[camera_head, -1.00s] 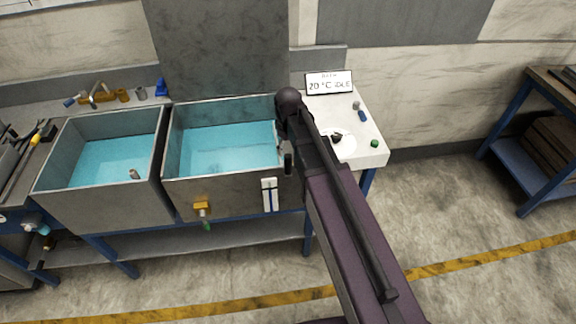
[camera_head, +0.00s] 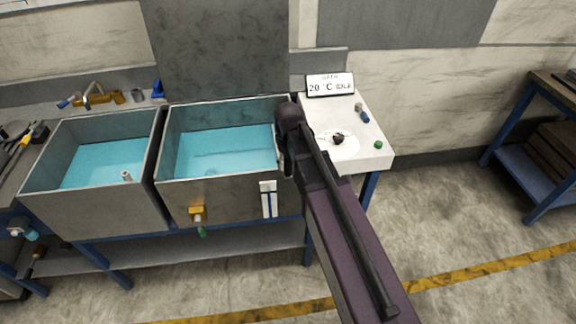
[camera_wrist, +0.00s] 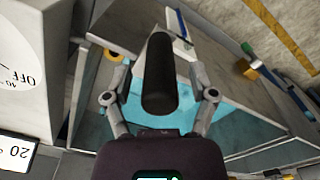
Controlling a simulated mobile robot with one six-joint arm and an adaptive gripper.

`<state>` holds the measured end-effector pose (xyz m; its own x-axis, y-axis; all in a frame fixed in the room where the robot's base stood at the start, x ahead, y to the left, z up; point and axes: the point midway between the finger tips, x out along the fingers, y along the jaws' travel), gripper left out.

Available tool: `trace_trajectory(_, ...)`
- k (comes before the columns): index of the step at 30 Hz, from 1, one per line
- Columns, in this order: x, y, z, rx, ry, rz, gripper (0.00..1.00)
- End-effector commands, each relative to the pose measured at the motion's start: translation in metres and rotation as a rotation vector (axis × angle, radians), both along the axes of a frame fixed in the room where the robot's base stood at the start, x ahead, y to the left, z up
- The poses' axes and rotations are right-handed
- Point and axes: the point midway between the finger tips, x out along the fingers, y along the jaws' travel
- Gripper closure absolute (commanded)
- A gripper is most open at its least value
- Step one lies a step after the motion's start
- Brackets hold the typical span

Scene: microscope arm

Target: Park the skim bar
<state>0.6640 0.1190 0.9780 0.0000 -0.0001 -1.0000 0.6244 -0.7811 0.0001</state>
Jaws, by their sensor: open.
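A black rounded bar-like grip (camera_wrist: 158,75) stands between the spread fingers of my gripper (camera_wrist: 157,52) in the wrist view. It may be the skim bar's handle; I cannot tell for sure, and its lower end is hidden. My gripper is open, with a finger on each side of the grip and visible gaps. In the head view my gripper (camera_head: 285,160) is over the right wall of the right-hand tank (camera_head: 230,189), mostly hidden behind my arm. Blue water (camera_head: 225,150) fills that tank; it also shows beneath the grip in the wrist view (camera_wrist: 135,95).
A second water tank (camera_head: 95,205) stands at left. Right of my gripper is a white bench top (camera_head: 370,155) with a dial (camera_head: 338,139), a green button (camera_head: 378,145) and a 20 °C sign (camera_head: 330,86). A strip gauge (camera_head: 268,200) and yellow valve (camera_head: 197,213) are on the tank front.

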Motion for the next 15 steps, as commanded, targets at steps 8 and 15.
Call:
trace_trajectory(8, 0.0000, 0.0000, -0.0036, 0.000, 0.000, 0.000, 0.26)
trace_trajectory(15, 0.0000, 0.0000, -0.0034, 0.000, 0.000, 0.000, 0.41)
